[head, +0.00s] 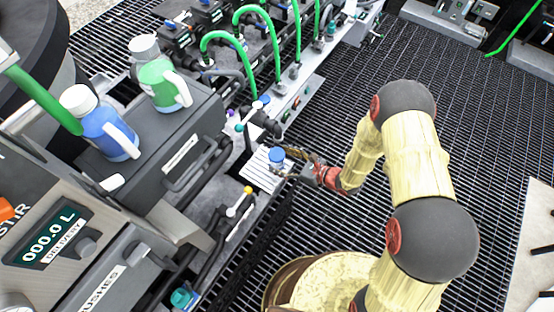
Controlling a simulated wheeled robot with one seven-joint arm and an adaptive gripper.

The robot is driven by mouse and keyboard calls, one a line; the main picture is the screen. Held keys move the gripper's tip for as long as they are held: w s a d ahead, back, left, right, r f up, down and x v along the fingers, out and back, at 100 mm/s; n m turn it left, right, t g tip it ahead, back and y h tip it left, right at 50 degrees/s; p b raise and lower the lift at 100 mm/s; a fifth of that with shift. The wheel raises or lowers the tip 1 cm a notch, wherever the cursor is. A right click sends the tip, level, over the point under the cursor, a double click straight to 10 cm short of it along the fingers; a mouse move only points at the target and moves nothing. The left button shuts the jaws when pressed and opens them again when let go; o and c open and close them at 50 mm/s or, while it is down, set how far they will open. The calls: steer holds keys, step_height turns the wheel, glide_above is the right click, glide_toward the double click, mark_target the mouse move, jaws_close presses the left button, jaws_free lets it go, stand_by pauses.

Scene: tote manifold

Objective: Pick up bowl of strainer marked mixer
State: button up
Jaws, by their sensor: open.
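My gripper (287,164) is small in the head view, at the end of my arm, over the edge of the manifold unit. It is open. A small blue round-topped part (276,155) shows right at its fingertips, above a pale ribbed plate (262,172). I cannot tell whether the fingers touch it or surround it. No mixer marking is readable, so I cannot tell whether this blue part is the strainer bowl. A teal part (182,297) sits low at the bottom edge of the view.
A black valve with a light-tipped handle (262,118) stands just behind the blue part. A yellow-tipped lever (246,191) is in front. Blue (100,122) and green (163,82) jugs stand on a dark box at left. Green hoses (240,55) rise behind. Grating (330,235) at right is open.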

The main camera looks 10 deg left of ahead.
steer(key=shift+x, duration=1.45)
steer(key=shift+d, duration=0.1)
steer(key=c, duration=0.3)
steer(key=c, duration=1.1)
steer(key=shift+c, duration=0.3)
steer(key=shift+r, duration=0.15)
